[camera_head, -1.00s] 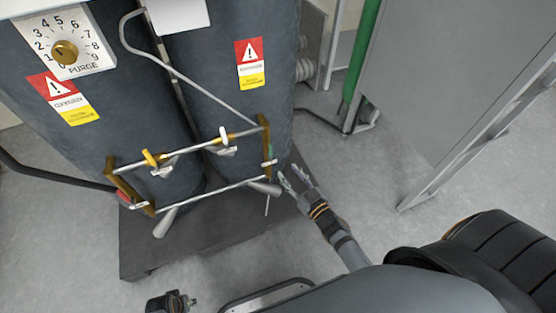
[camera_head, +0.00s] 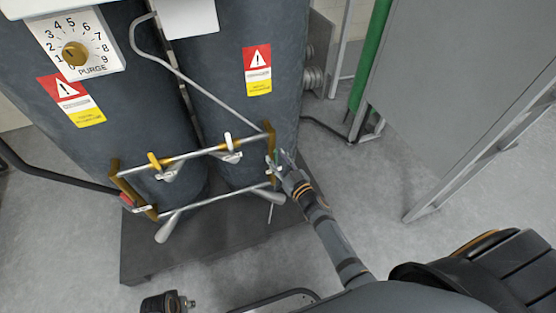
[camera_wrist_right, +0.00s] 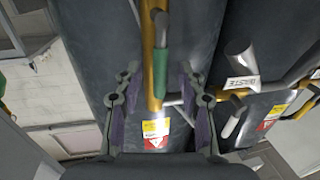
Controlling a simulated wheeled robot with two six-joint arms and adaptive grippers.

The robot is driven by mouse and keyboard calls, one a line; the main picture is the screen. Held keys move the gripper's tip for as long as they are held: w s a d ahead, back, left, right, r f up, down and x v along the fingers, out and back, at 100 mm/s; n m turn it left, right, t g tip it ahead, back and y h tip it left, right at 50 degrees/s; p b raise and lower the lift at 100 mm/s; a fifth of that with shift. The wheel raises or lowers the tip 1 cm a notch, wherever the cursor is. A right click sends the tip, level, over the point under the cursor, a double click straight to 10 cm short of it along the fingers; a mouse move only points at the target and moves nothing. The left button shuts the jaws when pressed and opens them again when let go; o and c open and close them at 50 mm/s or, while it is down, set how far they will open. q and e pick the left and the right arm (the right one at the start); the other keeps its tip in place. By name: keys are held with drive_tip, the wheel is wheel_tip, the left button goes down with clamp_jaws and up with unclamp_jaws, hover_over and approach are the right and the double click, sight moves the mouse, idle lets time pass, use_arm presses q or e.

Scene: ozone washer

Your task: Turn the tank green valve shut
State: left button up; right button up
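The green valve handle (camera_wrist_right: 161,70) hangs along the brass pipe (camera_wrist_right: 156,100) in the right wrist view. In the head view the green valve (camera_head: 268,165) is small and partly covered, at the right end of the pipe frame on the dark tanks (camera_head: 225,95). My right gripper (camera_wrist_right: 158,85) is open, with one finger on each side of the brass pipe and the green handle. In the head view my right gripper (camera_head: 281,160) is at the frame's right end. I cannot tell whether the fingers touch the handle.
A yellow valve (camera_head: 154,160) and a white-handled valve (camera_head: 228,139) sit on the upper pipe. A red valve (camera_head: 126,199) is at the frame's left end. A grey cabinet (camera_head: 455,90) stands to the right. The floor (camera_head: 390,225) between is clear.

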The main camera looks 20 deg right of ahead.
clamp_jaws()
